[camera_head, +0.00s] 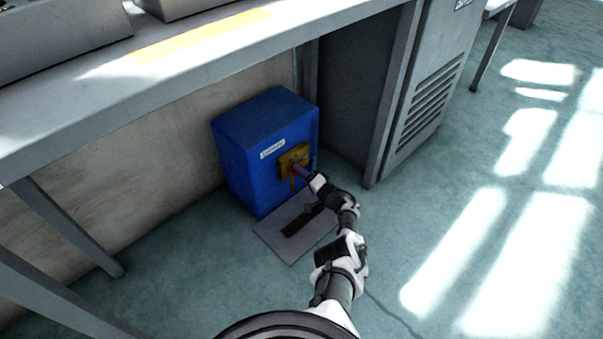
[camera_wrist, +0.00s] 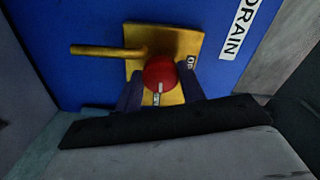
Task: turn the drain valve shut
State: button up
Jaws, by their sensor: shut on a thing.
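The drain valve is a red round knob (camera_wrist: 160,71) on a yellow plate (camera_wrist: 188,42), fixed to the front of a blue box (camera_head: 245,150). In the wrist view the knob's pale mark points toward the bottom of the picture, at a small label partly hidden there. Another small label sits on the plate to the right of the knob. A yellow spout (camera_wrist: 105,50) sticks out from the plate. My gripper (camera_wrist: 161,88) is shut on the red knob, one finger on each side. In the head view my gripper (camera_head: 302,170) reaches the yellow plate (camera_head: 290,156) and mostly hides the knob.
The box stands on the floor under a grey bench (camera_head: 130,85). A grey cabinet (camera_head: 425,90) with a louvred panel stands to its right. A flat plate with a dark slot (camera_head: 275,228) lies on the floor before the box. Open floor lies to the right.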

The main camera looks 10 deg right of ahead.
jog(key=shift+m, duration=0.9)
jog(key=o, duration=1)
jog(key=p+v, duration=0.6)
jog(key=v, duration=0.7)
jog(key=shift+s+d, duration=0.25)
jog(key=shift+s, duration=0.1)
